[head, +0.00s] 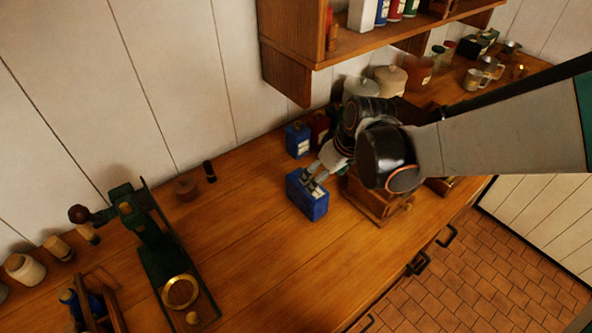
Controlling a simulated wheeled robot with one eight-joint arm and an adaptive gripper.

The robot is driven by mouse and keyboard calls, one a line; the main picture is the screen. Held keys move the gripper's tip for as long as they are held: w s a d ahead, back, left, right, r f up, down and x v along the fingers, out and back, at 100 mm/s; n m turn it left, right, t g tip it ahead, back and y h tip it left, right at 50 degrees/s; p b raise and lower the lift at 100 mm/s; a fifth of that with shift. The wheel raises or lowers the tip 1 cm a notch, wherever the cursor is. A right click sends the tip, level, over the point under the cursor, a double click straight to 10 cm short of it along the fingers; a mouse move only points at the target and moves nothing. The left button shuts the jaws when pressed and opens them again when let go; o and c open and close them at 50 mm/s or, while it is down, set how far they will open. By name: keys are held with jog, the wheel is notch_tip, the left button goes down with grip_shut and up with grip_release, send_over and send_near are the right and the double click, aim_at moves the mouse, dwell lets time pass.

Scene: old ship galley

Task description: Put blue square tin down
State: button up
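A blue square tin (308,202) is upright at the middle of the wooden counter, in front of the arm. My gripper (312,182) comes down from the upper right, with its fingertips at the top of this tin. The fingers look closed on its top part, though they are small and partly hide it. The tin's base is at or very near the counter top; I cannot tell whether it touches. A second blue tin (297,140) stands behind, near the wall.
A wooden box (375,203) stands close right of the tin, partly behind my arm. A green balance-like device (158,240) stands at left. A wall shelf (345,48) overhangs the back. Canisters and metal mugs (475,78) stand at back right. The counter (265,250) is clear front-left of the tin.

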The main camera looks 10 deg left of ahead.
jog(key=b+x, duration=0.5)
jog(key=x, duration=0.3)
jog(key=shift+a, duration=0.1)
jog(key=shift+a+b+x, duration=0.2)
jog(key=shift+b+x, duration=0.55)
jog(key=shift+x, duration=0.55)
jog(key=shift+a+b+x, duration=0.15)
jog(key=shift+b+x, duration=0.6)
jog(key=shift+x, duration=0.55)
jog(key=shift+s+r, duration=0.1)
jog(key=shift+s, duration=0.1)
jog(key=c, duration=1.5)
jog(key=shift+r, duration=0.1)
